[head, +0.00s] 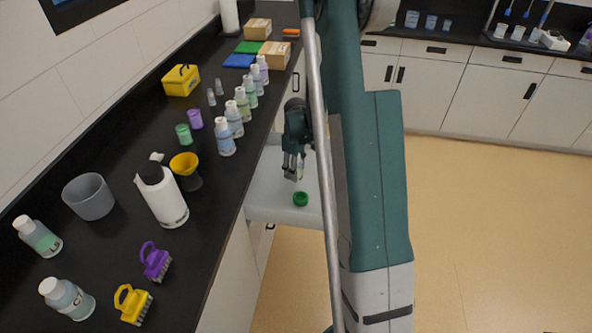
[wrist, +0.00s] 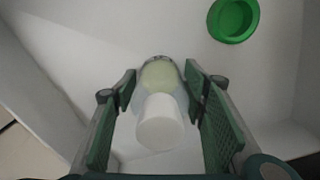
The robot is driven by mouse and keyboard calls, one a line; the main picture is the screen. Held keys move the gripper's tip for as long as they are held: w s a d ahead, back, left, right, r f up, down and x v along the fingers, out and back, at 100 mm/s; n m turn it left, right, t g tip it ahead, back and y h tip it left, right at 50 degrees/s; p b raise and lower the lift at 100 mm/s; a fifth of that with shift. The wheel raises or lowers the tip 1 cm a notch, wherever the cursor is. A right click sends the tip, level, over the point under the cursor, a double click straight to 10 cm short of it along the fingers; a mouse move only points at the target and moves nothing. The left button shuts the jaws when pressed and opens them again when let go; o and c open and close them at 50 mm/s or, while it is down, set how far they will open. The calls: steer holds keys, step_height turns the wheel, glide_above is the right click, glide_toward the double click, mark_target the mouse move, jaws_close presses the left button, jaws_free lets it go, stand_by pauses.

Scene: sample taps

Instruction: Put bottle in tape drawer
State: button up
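The bottle (wrist: 160,77) has a white cap and a pale green-yellow label. It is between the two green finger pads of my gripper (wrist: 160,90), with the cap towards the wrist camera. The pads appear closed on its body. In the head view my gripper (head: 294,170) points down over the open white drawer (head: 262,196), and the bottle shows only in part there. Whether the bottle touches the drawer floor is unclear.
The black counter (head: 200,262) runs left of the drawer. It holds a row of capped bottles (head: 225,142), a large white bottle (head: 163,195), a grey cup (head: 89,197), brushes (head: 155,262) and a yellow box (head: 181,80).

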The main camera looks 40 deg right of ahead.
steer(key=shift+o, duration=0.2)
steer(key=shift+r, duration=0.2)
steer(key=shift+r+p, duration=1.35)
steer(key=shift+r, duration=4.65)
